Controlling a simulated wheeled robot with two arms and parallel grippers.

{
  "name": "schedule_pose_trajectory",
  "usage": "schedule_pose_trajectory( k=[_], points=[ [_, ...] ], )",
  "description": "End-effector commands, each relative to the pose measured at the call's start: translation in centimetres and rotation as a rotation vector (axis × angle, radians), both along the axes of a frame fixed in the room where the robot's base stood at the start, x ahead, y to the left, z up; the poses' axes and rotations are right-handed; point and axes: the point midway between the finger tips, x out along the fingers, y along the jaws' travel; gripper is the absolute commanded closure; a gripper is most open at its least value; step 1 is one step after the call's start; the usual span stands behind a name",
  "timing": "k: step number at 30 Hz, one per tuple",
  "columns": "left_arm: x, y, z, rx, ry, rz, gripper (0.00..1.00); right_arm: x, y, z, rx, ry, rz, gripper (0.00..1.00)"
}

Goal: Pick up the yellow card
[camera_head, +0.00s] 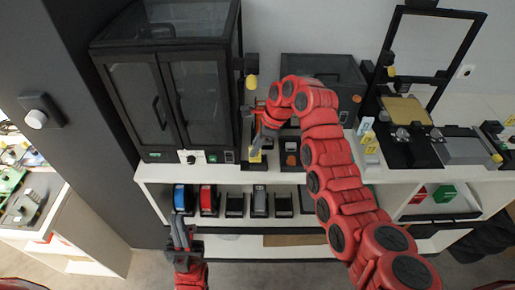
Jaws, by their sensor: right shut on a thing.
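The yellow card (256,157) shows as a small yellow patch at the tip of my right gripper (257,147), above the front part of the white counter. My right arm curves in from the lower right, and its gripper is shut on the card. Much of the card is hidden or too small to make out. My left gripper (180,228) is low at the left, in front of the shelf and away from the card. Its fingers point up, and their gap is too small to judge.
A black cabinet with glass doors (170,100) stands left of my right gripper. A dark box (325,70) is behind my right arm. Small number cards (370,140) and a black-framed machine (410,110) stand at the right.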

Motion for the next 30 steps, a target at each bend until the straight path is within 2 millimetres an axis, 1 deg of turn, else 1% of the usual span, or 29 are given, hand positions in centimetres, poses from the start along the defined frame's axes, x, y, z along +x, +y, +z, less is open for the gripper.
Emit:
schedule_pose_trajectory(
  k=[1,3,8,10,14,16,20,22,24,27,30],
  points=[
    [0.0,0.0,-0.5,0.0,0.0,0.0,1.0,-0.4,0.2,-0.2,0.006,-0.004,-0.004,1.0],
    [0.0,0.0,0.2,0.0,0.0,0.0,1.0,-1.2,0.3,0.0,0.001,0.004,-0.002,1.0],
    [0.0,0.0,0.8,0.0,0.0,0.0,1.0,-2.9,1.0,0.6,0.009,-0.001,-0.008,1.0],
    [0.0,0.0,0.7,0.0,0.0,0.0,1.0,-3.8,1.5,0.2,0.006,0.007,-0.004,1.0],
    [0.0,0.0,0.8,0.0,0.0,0.0,1.0,-5.2,2.1,0.7,0.008,0.002,-0.005,1.0],
    [0.0,0.0,2.5,0.0,0.001,0.0,1.0,-6.2,2.8,1.4,0.01,0.004,-0.002,1.0],
    [0.0,0.0,4.3,0.0,0.0,0.0,1.0,-7.9,3.5,1.6,0.013,0.006,-0.004,1.0],
    [0.0,0.0,6.0,0.0,0.0,0.0,1.0,-8.6,4.1,2.2,0.016,-0.001,-0.002,1.0],
    [0.0,0.0,7.1,0.0,0.0,0.0,1.0,-9.3,4.4,2.1,0.015,-0.001,-0.003,1.0],
    [0.0,0.0,8.3,0.0,0.0,0.0,1.0,-10.5,4.5,1.8,0.006,0.006,-0.004,1.0],
    [0.0,0.0,8.7,0.0,0.0,0.0,1.0,-11.3,5.0,1.7,0.007,-0.002,-0.004,1.0]
  ],
)
